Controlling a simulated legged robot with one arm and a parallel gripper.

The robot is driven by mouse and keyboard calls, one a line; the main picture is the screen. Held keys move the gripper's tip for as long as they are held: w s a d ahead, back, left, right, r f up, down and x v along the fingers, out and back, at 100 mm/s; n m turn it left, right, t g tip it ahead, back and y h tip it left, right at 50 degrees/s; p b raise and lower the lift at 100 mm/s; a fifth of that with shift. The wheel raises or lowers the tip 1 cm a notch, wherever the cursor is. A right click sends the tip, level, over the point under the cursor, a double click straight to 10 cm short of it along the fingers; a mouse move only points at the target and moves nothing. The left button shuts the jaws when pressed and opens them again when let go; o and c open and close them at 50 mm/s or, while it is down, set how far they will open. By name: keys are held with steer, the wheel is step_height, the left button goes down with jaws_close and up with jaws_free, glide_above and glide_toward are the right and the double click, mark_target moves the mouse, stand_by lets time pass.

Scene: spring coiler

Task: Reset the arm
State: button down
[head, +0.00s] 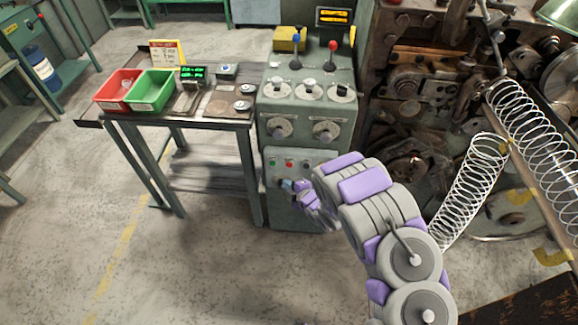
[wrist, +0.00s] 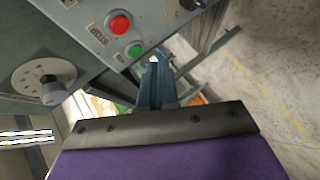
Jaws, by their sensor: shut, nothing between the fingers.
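My arm, grey and purple, reaches up from the lower right in the head view. My gripper (head: 289,184) is at its end, in front of the lower panel of the green-grey control cabinet (head: 305,105). In the wrist view my gripper (wrist: 154,62) is shut with nothing in it, its fingers pointing past the panel. A red stop button (wrist: 119,23) and a green button (wrist: 134,50) are on the panel beside the fingertips. Whether the fingertips touch the panel cannot be told.
Left of the cabinet stands a table (head: 222,123) with a red bin (head: 118,90) and a green bin (head: 152,90). The coiling machine (head: 420,75) with large springs (head: 474,180) stands at right. The floor (head: 130,250) at front left is clear.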

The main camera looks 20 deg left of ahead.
stand_by(0.6)
steer(key=w+d+r+m+t+h, duration=0.1)
steer(key=w+d+r+m+h, duration=0.3)
steer(key=d, duration=0.5)
steer(key=w+d+r+m+h, duration=0.2)
steer(key=w+d+r+h, duration=0.1)
steer(key=d+r, duration=0.5)
steer(key=s+d+r+m+g+h, duration=0.1)
steer(key=s+d+r+m+h, duration=0.15)
steer(key=d+r+m, duration=0.35)
steer(key=s+d+r+m+g+h, duration=0.1)
steer(key=s+d+r+h, duration=0.2)
steer(key=d, duration=0.6)
steer(key=s+d+r+m+g, duration=0.2)
steer(key=s+d+r+m, duration=0.15)
steer(key=s, duration=0.45)
steer(key=s+d+r+m+g, duration=0.1)
steer(key=s+d+r+m, duration=0.2)
steer(key=s, duration=0.6)
steer(key=s+a+r+m+g+y, duration=0.1)
steer(key=s+r+m+g, duration=0.1)
steer(key=s, duration=1)
steer(key=s+a+r+m+g+y, duration=0.1)
steer(key=s+a+r+m+g, duration=0.1)
steer(key=s, duration=1.1)
step_height(320, 180, up, 3)
steer(key=shift+a+f+m+g, duration=0.1)
steer(key=shift+a+m+g, duration=0.1)
steer(key=shift+m+g, duration=0.6)
